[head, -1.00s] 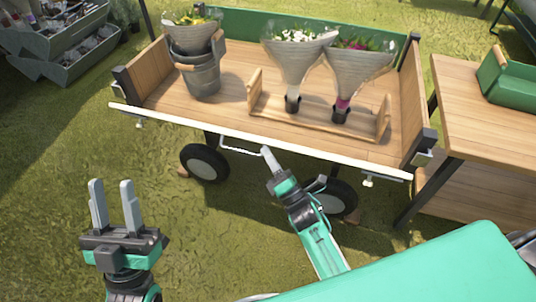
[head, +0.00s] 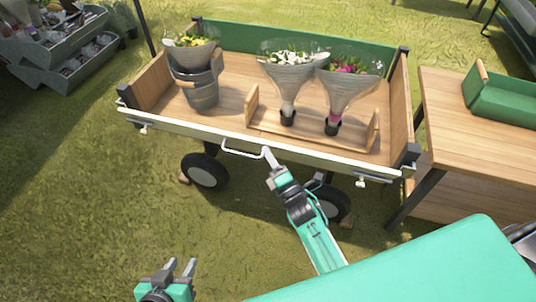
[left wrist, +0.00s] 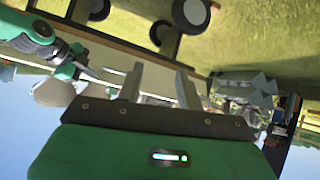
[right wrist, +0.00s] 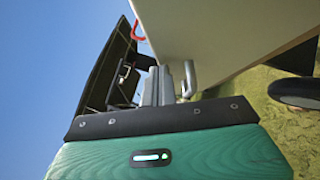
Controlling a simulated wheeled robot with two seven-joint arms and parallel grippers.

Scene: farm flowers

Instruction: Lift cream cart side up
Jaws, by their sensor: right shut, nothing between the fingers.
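The cream cart side (head: 200,136) runs along the near edge of the flower cart, its pale face showing as a narrow band. A metal handle (head: 243,152) sticks out from its middle. My right gripper (head: 267,153) is at the handle's right end, fingers shut with nothing between them. In the right wrist view, the shut fingers (right wrist: 158,86) are beside the hooked metal handle (right wrist: 188,80), close to the cream panel (right wrist: 215,35). My left gripper (head: 181,267) is low in the head view, away from the cart; its fingers (left wrist: 158,84) are open and empty.
The cart bed (head: 235,80) holds a grey bucket (head: 202,95) with flowers and a wooden rack (head: 300,130) with two wrapped bouquets. A wooden table (head: 480,115) with a green tray (head: 500,98) stands at right. Open grass lies in front at left.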

